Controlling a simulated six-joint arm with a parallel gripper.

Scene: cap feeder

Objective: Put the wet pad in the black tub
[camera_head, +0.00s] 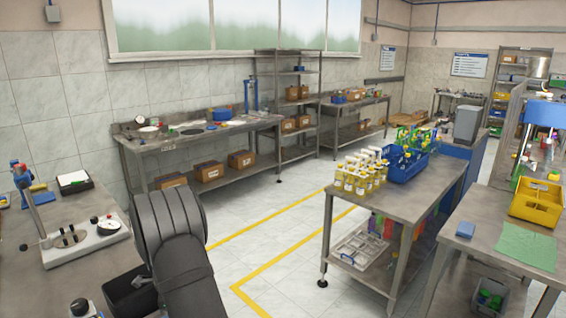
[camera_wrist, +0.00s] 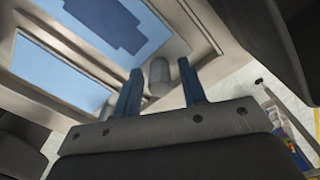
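A black open-topped tub (camera_head: 122,294) stands on the left bench, partly hidden behind my dark arm. I cannot tell which thing is the wet pad. A white pad (camera_head: 74,178) lies in a shallow black tray on the left bench. A small blue pad (camera_head: 465,229) and a flat green cloth (camera_head: 526,246) lie on the right bench. In the wrist view my gripper (camera_wrist: 164,84) has its two blue fingers apart, with nothing held between them. It points up toward bright panels, away from the benches. My gripper's fingers are not clear in the head view.
A steel fixture with a dial (camera_head: 88,244) and a lever stands on the left bench. The middle table holds yellow-filled bottles (camera_head: 358,175) and a blue crate (camera_head: 407,168). A yellow bin (camera_head: 537,203) stands on the right bench. The floor between is clear, with yellow lines.

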